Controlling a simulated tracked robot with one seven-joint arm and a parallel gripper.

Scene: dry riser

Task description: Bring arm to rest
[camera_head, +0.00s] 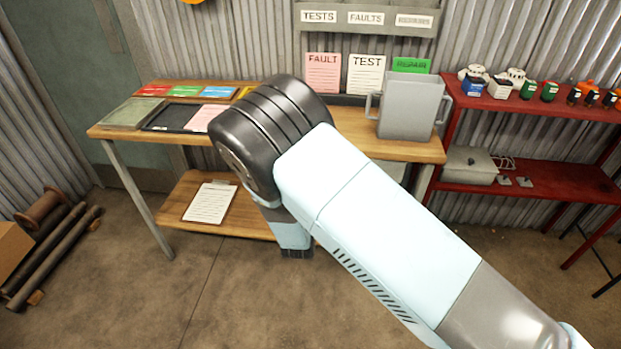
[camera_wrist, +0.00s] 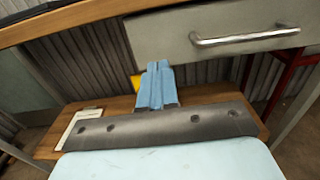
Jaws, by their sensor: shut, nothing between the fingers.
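My arm reaches in from the lower right of the head view, bends at a dark joint, and its forearm drops in front of the wooden table (camera_head: 390,150). The gripper is hidden behind the arm in the head view. In the wrist view my gripper (camera_wrist: 157,85) shows blue fingers closed together with nothing held. It appears in front of the table's lower shelf (camera_wrist: 215,95) and below and left of a grey drawer with a metal handle (camera_wrist: 245,37). I cannot tell the exact distance to either.
A clipboard (camera_head: 210,203) lies on the lower shelf. A grey two-handled container (camera_head: 408,105), a black tray (camera_head: 170,117) and coloured cards stand or lie on the tabletop. A red shelf unit (camera_head: 540,188) is at the right. Pipes (camera_head: 45,255) lie at left. Front floor is clear.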

